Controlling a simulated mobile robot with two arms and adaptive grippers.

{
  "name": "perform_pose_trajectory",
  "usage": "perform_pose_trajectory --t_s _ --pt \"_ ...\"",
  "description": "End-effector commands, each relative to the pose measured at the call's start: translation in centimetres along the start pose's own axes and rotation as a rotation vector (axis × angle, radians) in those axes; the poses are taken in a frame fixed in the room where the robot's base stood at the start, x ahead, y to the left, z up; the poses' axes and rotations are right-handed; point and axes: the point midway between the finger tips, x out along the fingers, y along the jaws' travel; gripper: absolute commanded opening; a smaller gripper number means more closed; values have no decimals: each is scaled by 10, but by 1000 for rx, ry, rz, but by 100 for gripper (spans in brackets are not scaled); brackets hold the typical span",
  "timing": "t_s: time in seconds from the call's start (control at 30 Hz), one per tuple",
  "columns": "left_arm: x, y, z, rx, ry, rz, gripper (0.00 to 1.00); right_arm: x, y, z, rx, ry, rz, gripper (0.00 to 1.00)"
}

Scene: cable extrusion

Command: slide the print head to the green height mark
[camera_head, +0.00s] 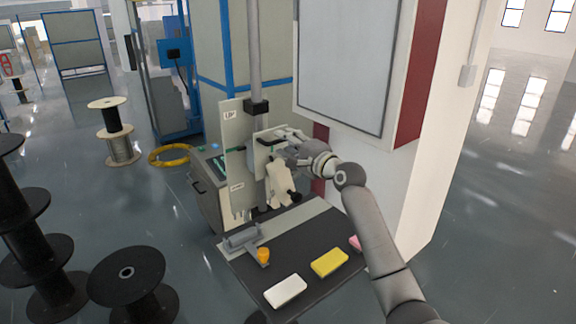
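The print head (279,183) appears to be a cream unit with dark knobs, beside an upright cream plate (233,130) marked "UP" near its top. A lower label on the plate is too small to read. My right gripper (274,142) is at the upper part of the print head, by a pale plate with a dark bar. The fingers overlap this part, so I cannot tell whether they are closed on it. A small green patch (271,153) shows just under the fingers; I cannot tell whether it is the height mark. My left gripper is not in view.
Below is a dark worktable (287,256) with a white block (286,291), a yellow block (330,262), a partly hidden pink block (355,243) and an orange knob (263,255). A large panel (342,65) stands close behind my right arm. Black spools (130,275) stand left.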

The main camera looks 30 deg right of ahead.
Motion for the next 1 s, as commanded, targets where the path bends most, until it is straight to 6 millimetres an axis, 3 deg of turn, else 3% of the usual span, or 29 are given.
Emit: perform_pose_trajectory --t_s 0.53,1.0 --pt "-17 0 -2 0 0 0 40 -43 -1 0 0 0 0 39" --pt "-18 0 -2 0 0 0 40 -47 0 0 0 0 0 39"
